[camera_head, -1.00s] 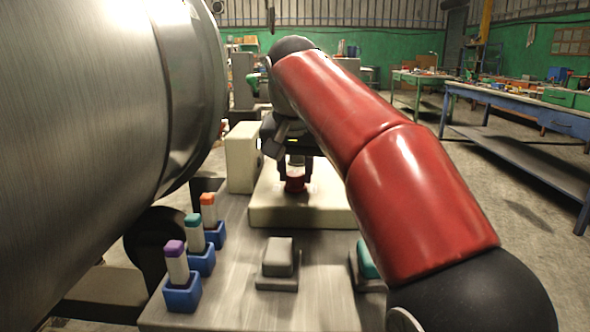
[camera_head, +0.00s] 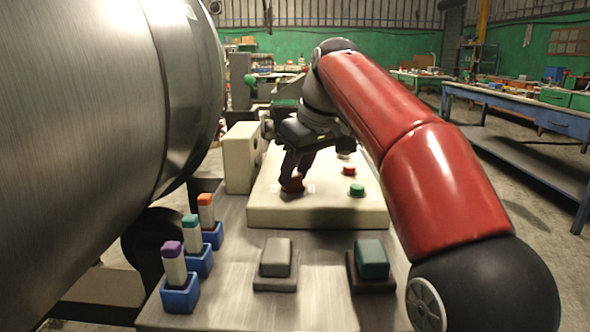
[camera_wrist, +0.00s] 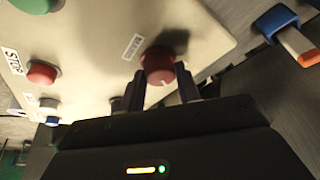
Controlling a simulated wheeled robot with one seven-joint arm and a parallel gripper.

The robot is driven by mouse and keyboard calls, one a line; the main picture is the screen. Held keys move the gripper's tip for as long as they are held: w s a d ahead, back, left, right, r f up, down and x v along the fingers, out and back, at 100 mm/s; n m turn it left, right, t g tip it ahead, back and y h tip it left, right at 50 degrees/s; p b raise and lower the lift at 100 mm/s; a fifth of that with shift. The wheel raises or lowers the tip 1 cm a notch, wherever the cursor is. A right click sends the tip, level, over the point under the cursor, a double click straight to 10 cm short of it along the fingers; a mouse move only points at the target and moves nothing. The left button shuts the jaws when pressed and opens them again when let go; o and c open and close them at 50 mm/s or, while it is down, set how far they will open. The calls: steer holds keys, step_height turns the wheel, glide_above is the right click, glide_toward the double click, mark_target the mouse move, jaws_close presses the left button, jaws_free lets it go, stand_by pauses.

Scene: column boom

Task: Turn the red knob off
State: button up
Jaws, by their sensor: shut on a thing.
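The red knob (camera_head: 292,183) sits on the left of the cream panel box (camera_head: 268,213) in the head view. In the wrist view the red knob (camera_wrist: 158,66) shows a white mark on its side, and a small label lies beside it. My gripper (camera_head: 293,176) reaches down to it, tilted, with its fingers shut on the knob from both sides. In the wrist view my gripper (camera_wrist: 166,84) has one dark finger on each side of the knob. The far side of the knob is partly hidden by the fingers in the head view.
The panel also bears a red button (camera_head: 349,171) and a green button (camera_head: 357,190). In front stand a grey block (camera_head: 276,257), a green block (camera_head: 371,259) and blue holders (camera_head: 181,296) with coloured-top sticks. A cream box (camera_head: 240,158) stands at the panel's left.

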steer(key=n+g, duration=0.1)
steer(key=n, duration=0.2)
steer(key=n+g+y, duration=0.1)
steer(key=n, duration=0.1)
steer(key=shift+w+n, duration=0.2)
steer(key=shift+n, duration=0.2)
stand_by(0.4)
steer(key=o, duration=1)
